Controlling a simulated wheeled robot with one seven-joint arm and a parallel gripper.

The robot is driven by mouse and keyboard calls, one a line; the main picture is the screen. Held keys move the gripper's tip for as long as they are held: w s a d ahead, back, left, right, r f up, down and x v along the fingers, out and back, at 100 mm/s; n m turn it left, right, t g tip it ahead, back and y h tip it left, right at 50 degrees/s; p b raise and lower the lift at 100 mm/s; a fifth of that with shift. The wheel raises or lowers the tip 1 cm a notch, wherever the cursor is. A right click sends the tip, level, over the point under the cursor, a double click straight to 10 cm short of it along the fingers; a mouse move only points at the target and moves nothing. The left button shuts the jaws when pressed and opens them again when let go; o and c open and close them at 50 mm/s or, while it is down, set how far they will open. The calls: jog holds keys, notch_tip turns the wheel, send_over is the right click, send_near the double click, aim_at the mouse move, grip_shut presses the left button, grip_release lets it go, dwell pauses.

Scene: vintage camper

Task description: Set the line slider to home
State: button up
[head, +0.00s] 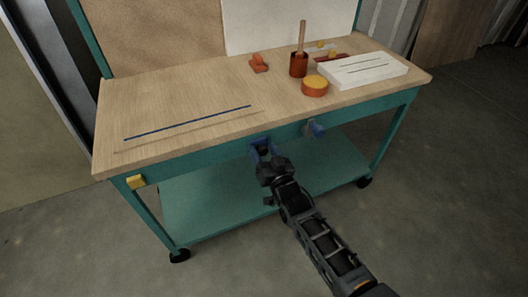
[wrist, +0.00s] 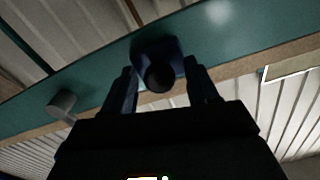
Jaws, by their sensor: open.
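A dark blue block with a round black knob (wrist: 158,74) sits on the bench's teal front rail in the wrist view; it looks like the line slider. My gripper (head: 263,153) is open at that rail in the head view and partly hides the block. In the wrist view my gripper's fingers (wrist: 160,76) stand on either side of the knob, with gaps showing; contact cannot be told. No readable home mark shows.
A blue-grey knob (head: 315,129) sticks out of the rail to the right. A yellow block (head: 136,181) is at the rail's left end. The wooden bench top (head: 180,98) holds a red pot (head: 299,66), an orange round piece (head: 314,86) and a white slotted box (head: 365,70).

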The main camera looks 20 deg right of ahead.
grip_shut()
dwell(0.4)
jog(key=a+p, duration=0.1)
jog(key=a, duration=2.5)
jog(key=shift+a, duration=0.1)
jog(key=shift+c, duration=1.2)
grip_release()
jog(key=shift+o, duration=1.2)
jog(key=shift+s, duration=0.15)
jog(key=s+p, duration=0.2)
jog(key=s, duration=0.5)
jog(key=shift+s+p, duration=0.3)
jog(key=shift+p, duration=0.1)
